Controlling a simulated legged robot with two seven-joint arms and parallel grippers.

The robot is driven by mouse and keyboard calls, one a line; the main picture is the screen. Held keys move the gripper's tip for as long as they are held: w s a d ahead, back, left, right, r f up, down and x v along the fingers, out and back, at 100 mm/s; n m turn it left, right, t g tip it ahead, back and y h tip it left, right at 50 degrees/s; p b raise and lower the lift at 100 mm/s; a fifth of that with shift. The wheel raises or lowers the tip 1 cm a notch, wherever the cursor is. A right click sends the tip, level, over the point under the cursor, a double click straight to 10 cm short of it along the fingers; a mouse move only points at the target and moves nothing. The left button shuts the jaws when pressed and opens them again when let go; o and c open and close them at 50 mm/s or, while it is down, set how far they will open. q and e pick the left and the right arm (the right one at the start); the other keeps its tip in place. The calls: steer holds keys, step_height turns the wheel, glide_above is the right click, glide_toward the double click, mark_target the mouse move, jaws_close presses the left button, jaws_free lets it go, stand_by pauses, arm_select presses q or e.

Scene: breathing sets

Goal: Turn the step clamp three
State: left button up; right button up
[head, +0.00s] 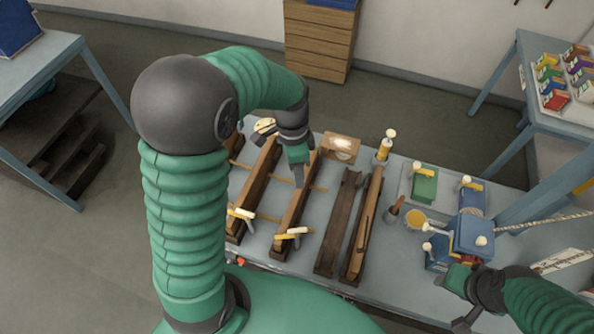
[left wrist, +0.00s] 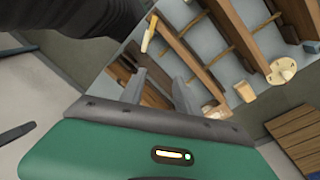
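Yellow-and-cream clamps sit on the long wooden beams: one near clamp (head: 241,213) on the left beam and another near clamp (head: 293,235) on the middle beam. A yellow-and-cream piece (head: 264,126) lies at the far end of the left beam. I cannot tell which is clamp three. My left gripper (head: 299,182) points down over the far half of the middle beam, apart from both near clamps. In the left wrist view its fingers (left wrist: 160,88) stand apart with nothing seen between them. My right gripper (head: 464,318) is at the lower right, its fingers unclear.
The grey bench (head: 313,240) also holds a dark wooden trough (head: 336,225), a yellow cylinder (head: 384,149), a green block (head: 424,184), a yellow bowl (head: 415,219) and a blue box (head: 474,234). A rope (head: 545,222) runs off to the right. A wooden cabinet (head: 318,42) stands behind.

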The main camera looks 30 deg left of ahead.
arm_select(q)
steer(key=shift+a, duration=0.15)
arm_select(e)
steer(key=shift+a, duration=0.15)
arm_select(q)
step_height(320, 180, up, 16)
steer(key=w+a+b, duration=0.1)
steer(key=a+b, duration=0.1)
steer(key=b, duration=0.2)
steer(key=shift+w+a+r, duration=0.15)
steer(key=shift+w+a, duration=0.15)
steer(key=shift+a, duration=0.05)
arm_select(e)
steer(key=f, duration=0.4)
steer(key=shift+a, duration=0.2)
steer(key=shift+c, duration=0.2)
